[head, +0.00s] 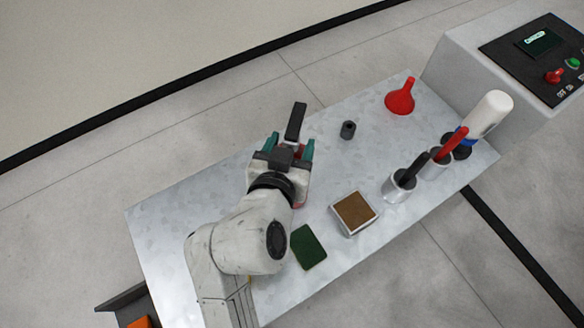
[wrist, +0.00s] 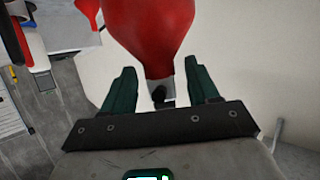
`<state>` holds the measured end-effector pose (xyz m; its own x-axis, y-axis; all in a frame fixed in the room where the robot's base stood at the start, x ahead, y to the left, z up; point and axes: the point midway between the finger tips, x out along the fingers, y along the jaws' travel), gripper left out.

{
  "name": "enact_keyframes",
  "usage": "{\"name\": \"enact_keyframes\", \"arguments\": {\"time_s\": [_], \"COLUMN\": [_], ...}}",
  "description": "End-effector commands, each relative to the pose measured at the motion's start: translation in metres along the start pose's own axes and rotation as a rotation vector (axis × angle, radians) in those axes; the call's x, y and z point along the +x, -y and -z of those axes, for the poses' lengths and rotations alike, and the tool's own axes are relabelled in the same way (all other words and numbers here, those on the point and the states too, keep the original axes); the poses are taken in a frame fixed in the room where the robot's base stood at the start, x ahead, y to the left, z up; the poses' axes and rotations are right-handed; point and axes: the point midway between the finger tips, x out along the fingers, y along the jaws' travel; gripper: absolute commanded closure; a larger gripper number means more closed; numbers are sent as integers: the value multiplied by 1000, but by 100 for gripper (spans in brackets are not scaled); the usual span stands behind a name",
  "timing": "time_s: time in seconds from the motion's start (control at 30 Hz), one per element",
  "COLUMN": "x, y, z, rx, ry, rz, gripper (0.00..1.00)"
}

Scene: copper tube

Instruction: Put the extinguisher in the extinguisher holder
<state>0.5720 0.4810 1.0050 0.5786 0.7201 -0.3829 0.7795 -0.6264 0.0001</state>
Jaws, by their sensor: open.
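The extinguisher shows in the wrist view as a large rounded red body (wrist: 150,30) that narrows to a pale grey neck with a black part below. In the head view only a little red shows beside my gripper (head: 292,142). In the wrist view my gripper (wrist: 162,88) is open, with one teal finger on each side of the neck and visible gaps to it. A short dark hollow cylinder (head: 348,130) stands on the table just right of my gripper. I cannot tell whether it is the extinguisher holder.
The grey table (head: 160,230) also carries a red funnel (head: 401,98), a white bottle (head: 487,113), two cups with tools, a brown-topped square block (head: 354,212) and a green pad (head: 308,247). A machine with a control panel (head: 535,55) stands at the right end.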

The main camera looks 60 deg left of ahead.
Motion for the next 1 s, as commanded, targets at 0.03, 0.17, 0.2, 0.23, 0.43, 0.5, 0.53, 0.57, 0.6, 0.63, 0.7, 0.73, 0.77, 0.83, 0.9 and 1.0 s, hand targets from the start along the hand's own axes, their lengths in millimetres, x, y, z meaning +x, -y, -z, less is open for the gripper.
{"name": "enact_keyframes", "arguments": {"time_s": [0.03, 0.17, 0.2, 0.23, 0.43, 0.5, 0.53, 0.57, 0.6, 0.63, 0.7, 0.73, 0.77, 0.83, 0.9, 1.0], "x": [6, 14, 15, 15, 15, 15, 15, 15, 15, 15, 15, 15, 15, 15, 14, 14], "y": [1, 1, 1, 1, 1, 1, 1, 1, 1, 1, 1, 1, 1, 1, 1, 1], "z": [0, 0, 0, 0, -1, -1, -1, -1, -1, -1, -1, -1, -1, -1, -1, -1], "rx": [-1, -1, -1, 0, 0, 0, 0, 0, 0, 0, 0, 0, 0, 0, 0, -1], "ry": [1, 1, 0, 0, 0, 0, 0, 0, 0, 0, 0, 0, 0, 0, 0, 0], "rz": [1, 1, 1, 1, 1, 1, 1, 1, 1, 1, 1, 1, 1, 1, 1, 1], "gripper": [40, 40, 40, 40, 44, 51, 54, 57, 61, 63, 70, 73, 76, 83, 89, 99]}}
